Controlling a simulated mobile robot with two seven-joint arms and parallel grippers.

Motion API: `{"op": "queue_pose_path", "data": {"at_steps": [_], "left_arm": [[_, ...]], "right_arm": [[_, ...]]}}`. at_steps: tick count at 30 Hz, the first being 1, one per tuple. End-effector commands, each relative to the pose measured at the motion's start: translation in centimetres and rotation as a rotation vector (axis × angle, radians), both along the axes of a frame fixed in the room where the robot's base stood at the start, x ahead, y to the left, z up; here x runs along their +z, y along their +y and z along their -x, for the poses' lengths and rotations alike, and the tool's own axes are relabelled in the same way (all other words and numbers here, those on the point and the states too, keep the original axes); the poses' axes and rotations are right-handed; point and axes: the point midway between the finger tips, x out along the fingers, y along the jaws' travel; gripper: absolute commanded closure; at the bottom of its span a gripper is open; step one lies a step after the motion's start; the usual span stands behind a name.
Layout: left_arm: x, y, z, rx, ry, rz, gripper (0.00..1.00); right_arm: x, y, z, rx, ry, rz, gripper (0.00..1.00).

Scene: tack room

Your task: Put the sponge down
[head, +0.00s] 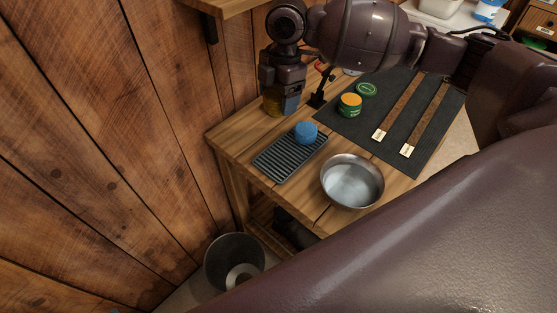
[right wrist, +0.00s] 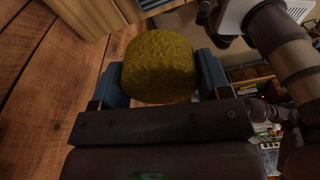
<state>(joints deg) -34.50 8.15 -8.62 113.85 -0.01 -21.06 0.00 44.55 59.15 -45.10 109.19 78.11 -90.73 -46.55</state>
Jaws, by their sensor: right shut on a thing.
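The yellow sponge (right wrist: 160,66) is held between the two blue fingertips of my right gripper (right wrist: 164,80) in the right wrist view. In the head view my right gripper (head: 282,103) points down at the back left of the wooden bench (head: 230,134), beside the plank wall. The sponge (head: 271,106) shows there only in part, behind the fingers. I cannot tell whether it touches the bench top. My left gripper is not in view.
A dark ribbed tray (head: 275,164) holds a round blue thing (head: 306,131). A metal bowl (head: 352,181) stands to its right. A green-and-orange tin (head: 350,105), a green lid (head: 366,89) and two straps lie on a dark mat (head: 350,130). A bucket (head: 234,249) stands below.

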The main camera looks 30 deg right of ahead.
Motion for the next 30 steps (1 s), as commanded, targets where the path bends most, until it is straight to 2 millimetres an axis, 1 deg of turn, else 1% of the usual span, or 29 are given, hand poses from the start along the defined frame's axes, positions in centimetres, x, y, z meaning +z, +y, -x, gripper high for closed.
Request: {"op": "queue_pose_path", "data": {"at_steps": [2, 5, 8, 21, 24, 27, 30], "left_arm": [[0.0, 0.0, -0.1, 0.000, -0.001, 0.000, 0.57], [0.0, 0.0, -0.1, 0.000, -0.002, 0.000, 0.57], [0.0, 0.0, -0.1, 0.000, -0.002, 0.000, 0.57], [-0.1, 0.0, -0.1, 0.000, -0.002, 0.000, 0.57], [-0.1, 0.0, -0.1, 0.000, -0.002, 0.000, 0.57], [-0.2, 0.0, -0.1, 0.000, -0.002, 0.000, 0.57], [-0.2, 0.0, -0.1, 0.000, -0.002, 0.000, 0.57]], "right_arm": [[-0.1, -0.1, -0.1, 0.023, 0.000, 0.000, 0.52], [-1.2, -0.1, 0.0, 0.034, 0.003, 0.000, 0.52], [-3.1, -0.1, 0.0, 0.035, 0.004, 0.000, 0.52], [-12.6, -0.1, 0.0, 0.032, 0.003, 0.000, 0.52], [-14.2, -0.1, 0.0, 0.032, 0.002, 0.000, 0.52], [-15.2, -0.1, -0.1, 0.032, 0.001, 0.000, 0.52], [-15.7, -0.1, -0.1, 0.032, 0.000, 0.001, 0.52]]}}
